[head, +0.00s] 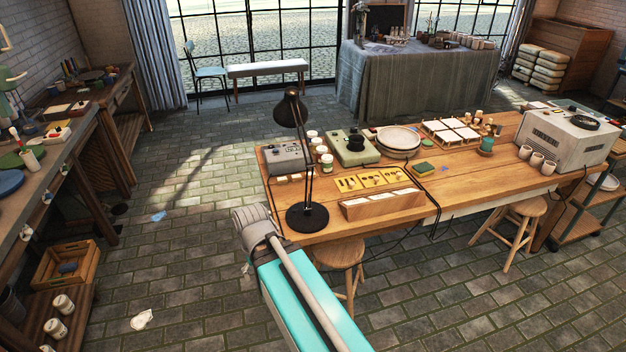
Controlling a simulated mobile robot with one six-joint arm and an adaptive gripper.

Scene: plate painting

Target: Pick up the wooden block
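I cannot single out the wooden block with certainty. A long light-wood piece (384,205) with white items in its top lies at the front edge of the wooden worktable (480,183). Small pale pieces (289,179) lie by the grey box at the table's left end, too small to make out. My teal arm link reaches up from the bottom of the view to a grey joint left of the table's front corner. My gripper is not visible.
A black desk lamp (307,216) stands at the table's near left corner. Stools (340,254) stand in front of the table. A white machine (563,137) sits at its right end. A bench (40,160) runs along the left. Brick floor (180,235) between them is mostly clear.

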